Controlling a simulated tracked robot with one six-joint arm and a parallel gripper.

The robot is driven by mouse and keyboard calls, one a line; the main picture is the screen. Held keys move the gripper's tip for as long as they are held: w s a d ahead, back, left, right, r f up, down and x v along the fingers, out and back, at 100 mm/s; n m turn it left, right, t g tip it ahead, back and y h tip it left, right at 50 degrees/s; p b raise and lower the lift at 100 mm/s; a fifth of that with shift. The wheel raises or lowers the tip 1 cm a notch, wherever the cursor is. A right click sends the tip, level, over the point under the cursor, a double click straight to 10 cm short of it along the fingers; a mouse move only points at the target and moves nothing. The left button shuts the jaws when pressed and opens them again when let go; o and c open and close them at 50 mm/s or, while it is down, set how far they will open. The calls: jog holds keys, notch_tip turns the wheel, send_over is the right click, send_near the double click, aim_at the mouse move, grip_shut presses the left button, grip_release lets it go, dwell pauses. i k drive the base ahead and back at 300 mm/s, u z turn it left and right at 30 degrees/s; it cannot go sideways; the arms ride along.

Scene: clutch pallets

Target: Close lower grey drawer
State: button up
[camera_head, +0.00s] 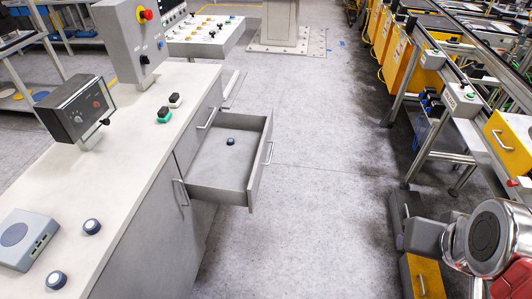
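A grey drawer (205,186) stands pulled out from the long grey cabinet in the camera_head view, left of centre. Its front panel carries a metal bar handle (269,153) facing right, toward the open floor. A small dark blue round object (231,142) lies inside on the drawer's bottom. Above the open drawer, a closed grey front with a bar handle (206,118) sits just under the countertop. My gripper is not in view; silver and red parts at the lower right appear to be my arm, well apart from the drawer.
The cabinet's countertop (130,150) holds a control box (76,111), several buttons and a grey speaker-like box (27,239). Bare floor (310,200) lies right of the drawer. A conveyor frame with yellow panels (510,140) stands at the right.

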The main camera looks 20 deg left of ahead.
aim_at(218, 172)
jog(key=i, duration=0.8)
jog(key=u, duration=1.4)
jog(key=k, duration=0.65)
jog(key=u, duration=0.15)
jog(key=i, duration=0.7)
jog(key=u, duration=0.15)
